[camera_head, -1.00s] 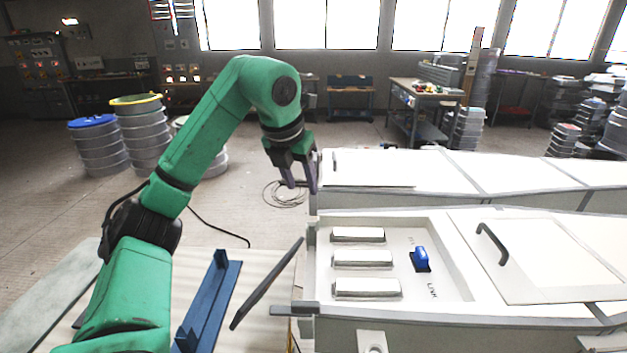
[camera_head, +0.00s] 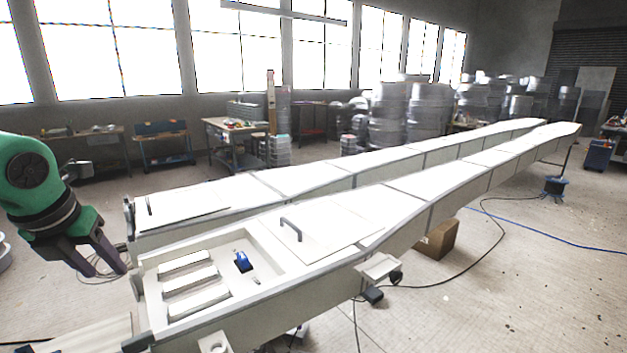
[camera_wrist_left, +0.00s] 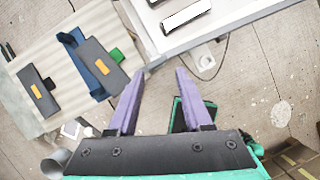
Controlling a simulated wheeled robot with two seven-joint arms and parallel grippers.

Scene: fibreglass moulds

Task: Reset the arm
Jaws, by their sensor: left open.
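My left gripper (camera_head: 106,264) is at the left of the head view, on a green arm. Its two purple fingers point down beside the near left end of the long white mould (camera_head: 262,222). In the left wrist view the left gripper (camera_wrist_left: 160,92) is open, with nothing between its fingers. My right gripper is not in view.
The left wrist view shows a blue channel-shaped part (camera_wrist_left: 85,62) and dark plates (camera_wrist_left: 103,68) on a pale board. Open floor lies right.

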